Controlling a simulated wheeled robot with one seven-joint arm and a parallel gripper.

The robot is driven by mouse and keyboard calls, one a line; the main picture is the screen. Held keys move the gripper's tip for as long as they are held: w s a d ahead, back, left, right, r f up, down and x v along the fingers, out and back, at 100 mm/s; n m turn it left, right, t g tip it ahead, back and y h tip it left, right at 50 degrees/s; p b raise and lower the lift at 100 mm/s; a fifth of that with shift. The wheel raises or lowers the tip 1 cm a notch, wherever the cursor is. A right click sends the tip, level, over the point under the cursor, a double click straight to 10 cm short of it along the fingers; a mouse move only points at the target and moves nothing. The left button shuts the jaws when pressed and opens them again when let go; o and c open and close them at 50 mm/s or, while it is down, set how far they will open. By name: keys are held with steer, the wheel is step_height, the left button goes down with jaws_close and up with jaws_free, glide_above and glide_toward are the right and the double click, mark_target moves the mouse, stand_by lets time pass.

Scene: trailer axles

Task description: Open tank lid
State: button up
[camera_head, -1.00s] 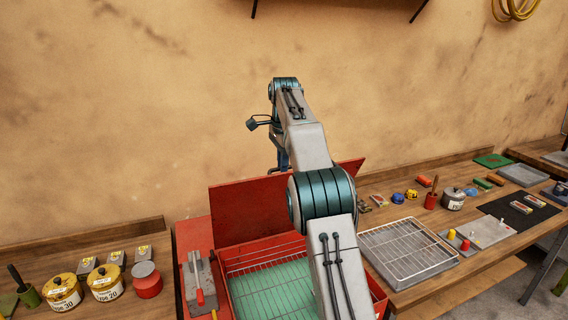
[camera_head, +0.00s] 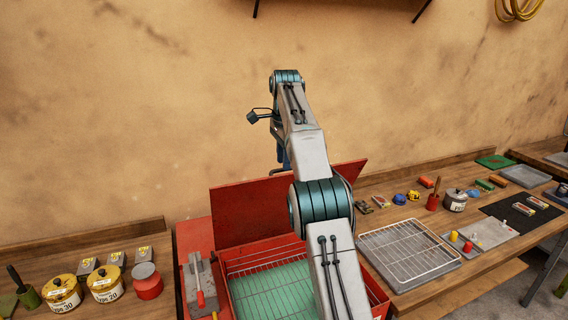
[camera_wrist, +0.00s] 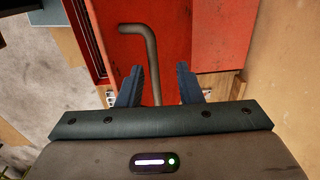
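The red tank (camera_head: 232,300) stands on the bench, with a wire rack and green inside (camera_head: 270,290) showing. Its red lid (camera_head: 250,210) stands raised at the back, tilted up against the wall side. In the wrist view a bent grey-brown bar handle (camera_wrist: 152,50) runs from the red surface (camera_wrist: 200,40) down between my fingers. In the head view my arm hides part of the lid and most of the gripper.
Left of the tank are yellow pots (camera_head: 105,283) and a red tin (camera_head: 147,281). A tray with a wire rack (camera_head: 408,250) lies to the right, with small coloured parts and a grey pot (camera_head: 455,200) beyond. The wall is close behind.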

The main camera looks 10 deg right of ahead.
steer(key=shift+r, duration=0.6)
steer(key=shift+s+d+r, duration=0.25)
steer(key=s+d+r, duration=0.6)
steer(key=d, duration=0.3)
steer(key=shift+d+r, duration=0.2)
steer(key=shift+r, duration=0.15)
steer(key=s+a+f+n+t+b, duration=0.15)
steer(key=s+a+n, duration=0.25)
steer(key=s, duration=0.4)
steer(key=s+a+f+n+b, duration=0.2)
steer(key=s+a+f+n, duration=0.15)
steer(key=s, duration=0.35)
steer(key=s+a+f+n+b, duration=0.1)
steer(key=s+f+n, duration=0.3)
steer(key=s+f, duration=0.5)
steer(key=s+a+f+n+t+b, duration=0.1)
steer(key=s+a+f+n+b, duration=0.1)
steer(key=s+f, duration=0.8)
steer(key=s+a+n, duration=0.1)
steer(key=n, duration=0.1)
steer(key=shift+s+a+n, duration=0.2)
steer(key=shift+a+n, duration=0.05)
steer(key=shift+n, duration=0.1)
